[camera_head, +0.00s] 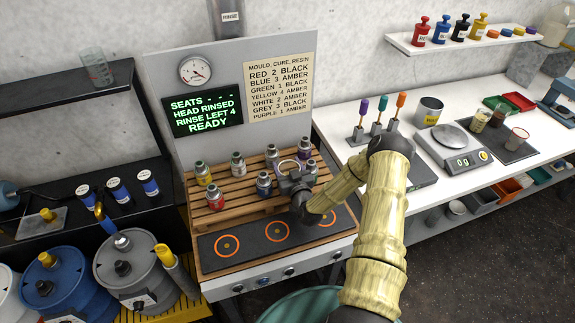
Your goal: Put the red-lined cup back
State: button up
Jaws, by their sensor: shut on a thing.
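My gripper (289,178) is over the right part of the slatted wooden rack (225,215), among the small bottles. It is shut on a small pale-rimmed thing (289,165); my gripper hides most of it, so I cannot tell what it is. A clear cup with a reddish rim (517,138) stands on the dark mat (498,149) on the right bench, far from my gripper.
A black pad with orange rings (278,231) lies in front, with clear room. A scale (455,147) and metal can (430,111) are on the right bench.

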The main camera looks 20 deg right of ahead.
jog(key=shift+f, duration=0.15)
jog(key=o, duration=1)
jog(key=shift+o, duration=0.2)
